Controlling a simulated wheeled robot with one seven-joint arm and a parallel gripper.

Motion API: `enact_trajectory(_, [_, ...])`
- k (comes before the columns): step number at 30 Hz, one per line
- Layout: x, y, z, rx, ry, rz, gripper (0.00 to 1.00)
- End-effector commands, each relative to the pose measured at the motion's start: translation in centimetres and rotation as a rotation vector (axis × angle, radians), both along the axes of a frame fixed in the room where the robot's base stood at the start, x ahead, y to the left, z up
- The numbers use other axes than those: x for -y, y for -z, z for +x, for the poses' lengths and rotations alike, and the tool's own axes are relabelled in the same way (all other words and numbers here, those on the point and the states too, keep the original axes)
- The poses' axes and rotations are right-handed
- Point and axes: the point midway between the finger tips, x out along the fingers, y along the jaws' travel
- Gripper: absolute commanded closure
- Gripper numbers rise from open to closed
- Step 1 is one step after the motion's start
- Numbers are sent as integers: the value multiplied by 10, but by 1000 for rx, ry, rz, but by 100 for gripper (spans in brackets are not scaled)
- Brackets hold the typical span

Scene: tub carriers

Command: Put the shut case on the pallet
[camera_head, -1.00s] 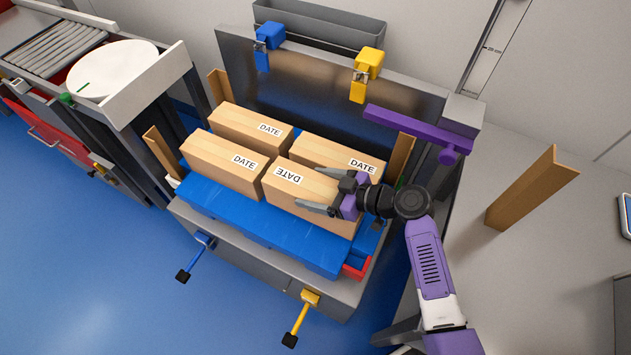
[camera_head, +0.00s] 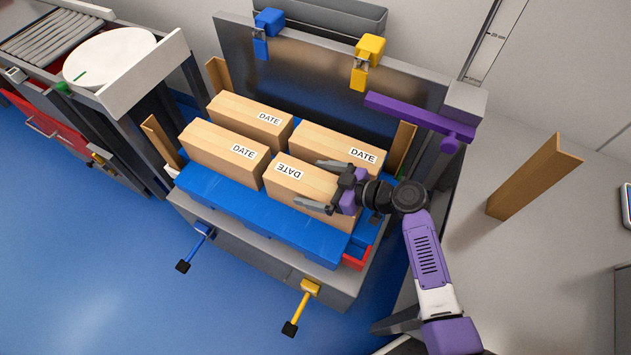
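The case (camera_head: 290,185) is a shut, light brown box with a white DATE label. It is at the front right of a group of similar boxes, above the blue pallet (camera_head: 240,212). My gripper (camera_head: 324,184) reaches in from the right. One dark finger is along the case's far side and the other along its near side. It looks shut on the case. The case sits slightly askew to its neighbours. Its underside is hidden, so I cannot tell whether it touches the pallet.
Boxes stand to the left (camera_head: 220,150), back left (camera_head: 245,112) and back right (camera_head: 325,145). Brown corner posts (camera_head: 401,148) and a grey back wall with blue (camera_head: 268,22) and yellow (camera_head: 370,48) clamps surround the pallet. A purple bar (camera_head: 415,118) overhangs at the right.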

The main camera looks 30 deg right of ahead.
Motion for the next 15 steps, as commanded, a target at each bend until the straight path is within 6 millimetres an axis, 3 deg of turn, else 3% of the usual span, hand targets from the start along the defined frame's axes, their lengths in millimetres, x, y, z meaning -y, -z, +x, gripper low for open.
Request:
enact_trajectory(5, [0,-5,0,-1,0,1,0])
enact_trajectory(15, [35,-27,-48,1,3,-1,0])
